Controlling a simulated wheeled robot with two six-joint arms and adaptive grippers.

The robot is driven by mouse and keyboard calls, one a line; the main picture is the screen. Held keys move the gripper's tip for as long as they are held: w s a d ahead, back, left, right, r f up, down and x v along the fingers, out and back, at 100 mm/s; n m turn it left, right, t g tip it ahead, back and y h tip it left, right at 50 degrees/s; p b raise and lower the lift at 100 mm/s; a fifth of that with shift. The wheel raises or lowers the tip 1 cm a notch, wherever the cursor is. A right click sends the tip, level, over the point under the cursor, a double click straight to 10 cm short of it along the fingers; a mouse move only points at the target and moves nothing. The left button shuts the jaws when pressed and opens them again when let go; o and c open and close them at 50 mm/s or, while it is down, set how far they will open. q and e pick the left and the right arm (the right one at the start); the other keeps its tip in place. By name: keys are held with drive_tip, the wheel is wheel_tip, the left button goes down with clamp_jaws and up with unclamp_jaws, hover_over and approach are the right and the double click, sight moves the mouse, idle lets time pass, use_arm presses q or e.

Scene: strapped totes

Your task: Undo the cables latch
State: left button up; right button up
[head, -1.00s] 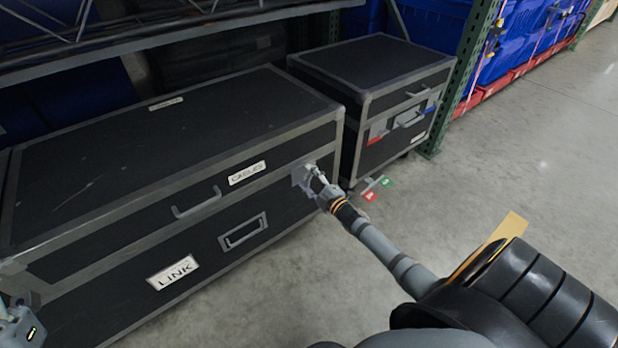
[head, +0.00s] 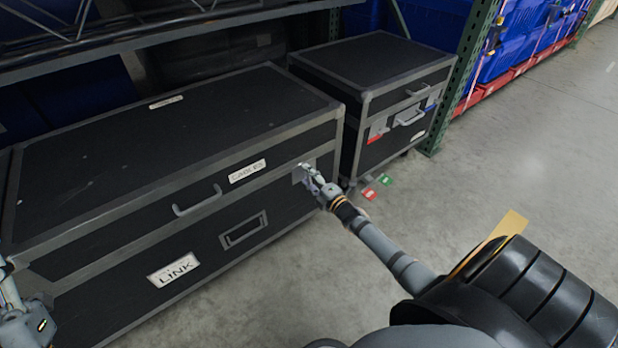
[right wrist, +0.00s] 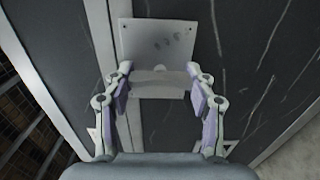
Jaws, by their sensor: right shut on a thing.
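The large black case (head: 150,160) with grey edging carries a CABLES label (head: 247,171) on its lid front and a LINK label (head: 173,269) lower down. A grey latch plate (head: 298,176) sits at the front right, near the CABLES label. My right gripper (head: 309,172) is at this latch. In the right wrist view, my right gripper (right wrist: 158,72) has its fingers on either side of the latch's pale tab (right wrist: 160,84), shut on it; the plate (right wrist: 155,40) shows behind. My left gripper (head: 8,283) is partly cut off at the lower left, its jaws unclear.
A smaller black case (head: 375,75) with grey handles stands to the right, close by. A red tag (head: 368,193) and a green tag (head: 386,180) show low beside it. A shelf (head: 170,35) overhangs the large case's back. The concrete floor (head: 530,150) at right is clear.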

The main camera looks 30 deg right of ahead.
drive_tip(key=o, duration=1.2)
drive_tip(key=s, duration=0.8)
drive_tip(key=s+d, duration=0.1)
drive_tip(key=s, duration=0.3)
